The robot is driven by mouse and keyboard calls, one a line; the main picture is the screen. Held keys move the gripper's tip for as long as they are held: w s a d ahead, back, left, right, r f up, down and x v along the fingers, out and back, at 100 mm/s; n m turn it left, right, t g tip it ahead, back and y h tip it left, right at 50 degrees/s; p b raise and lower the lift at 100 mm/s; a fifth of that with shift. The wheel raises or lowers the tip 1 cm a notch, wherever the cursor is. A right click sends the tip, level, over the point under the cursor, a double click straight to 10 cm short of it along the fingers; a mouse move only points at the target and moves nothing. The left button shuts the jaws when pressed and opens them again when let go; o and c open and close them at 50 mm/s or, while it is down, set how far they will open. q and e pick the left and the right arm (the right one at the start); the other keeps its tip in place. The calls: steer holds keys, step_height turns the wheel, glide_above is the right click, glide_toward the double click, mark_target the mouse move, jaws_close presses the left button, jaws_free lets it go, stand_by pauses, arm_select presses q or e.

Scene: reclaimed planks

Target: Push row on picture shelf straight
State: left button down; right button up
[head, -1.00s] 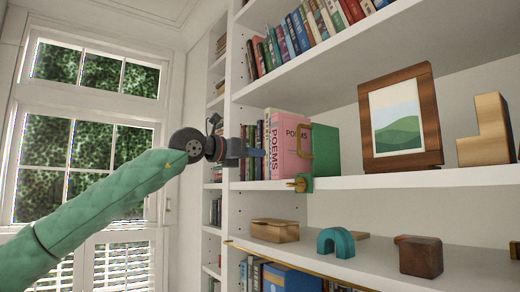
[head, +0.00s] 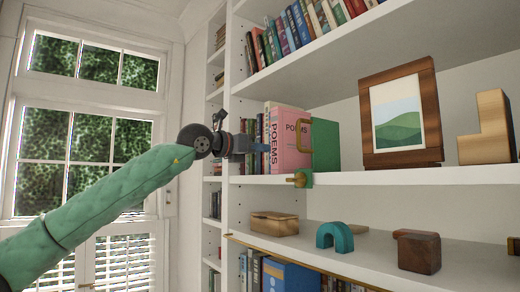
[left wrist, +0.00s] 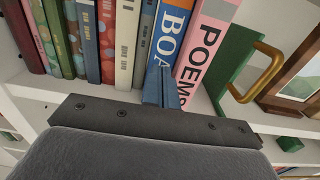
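A row of upright books stands on the middle shelf (head: 400,178). The pink POEMS book (head: 289,135) is at its right end, and also shows in the left wrist view (left wrist: 206,42). A blue book (left wrist: 168,34) stands left of it, with several others further left. A green bookend (head: 325,145) with a brass handle stands right of the pink book, with a brass knob at the shelf edge. My left gripper (head: 266,148) is at the row's front; its blue fingers (left wrist: 161,88) are together, before the blue book's lower spine. Contact is unclear. My right gripper is out of view.
A framed landscape picture (head: 401,116) and a wooden step-shaped block (head: 487,128) stand further right on the same shelf. Below are a wooden box (head: 274,224), a teal arch (head: 335,238) and a dark wood block (head: 419,252). More books fill the shelf above.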

arm_select(q)
steer(key=shift+b+x, duration=0.3)
steer(key=shift+x, duration=1.15)
steer(key=shift+b+v, duration=1.9)
steer(key=shift+v, duration=0.35)
